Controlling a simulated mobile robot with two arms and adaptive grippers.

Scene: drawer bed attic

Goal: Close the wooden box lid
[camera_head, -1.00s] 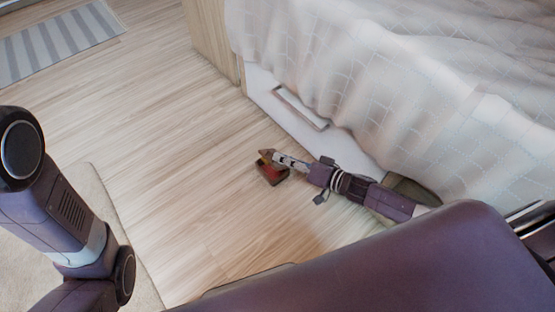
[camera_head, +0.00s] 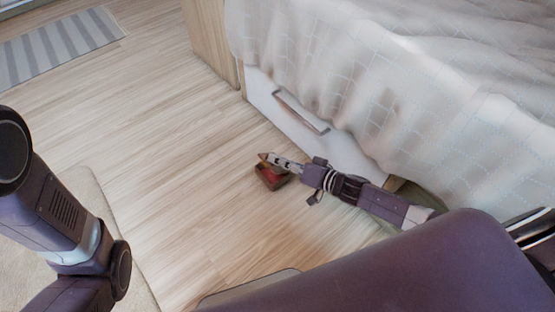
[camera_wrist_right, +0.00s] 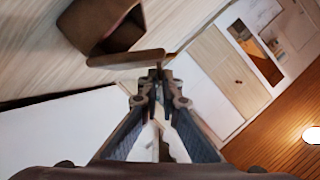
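The small wooden box (camera_head: 271,178) sits on the floor in front of the bed drawer, with dark reddish-brown sides. Its lid (camera_head: 264,157) stands open, tilted up from the box. In the right wrist view the box (camera_wrist_right: 82,42) is at the upper left, its hollow inside showing, and the lid (camera_wrist_right: 125,59) appears as a thin brown slab. My right gripper (camera_head: 272,159) reaches in from the right to the lid. Its fingertips (camera_wrist_right: 155,74) are together, right at the lid's edge; whether they touch it is unclear. My left gripper is out of view; only the left arm shows.
The white drawer front (camera_head: 305,128) with a long handle (camera_head: 300,112) lies close behind the box. A bed with a pale hanging cover (camera_head: 430,70) stands at the right. The wood floor (camera_head: 160,150) left of the box is clear. A striped rug (camera_head: 60,45) lies at the far left.

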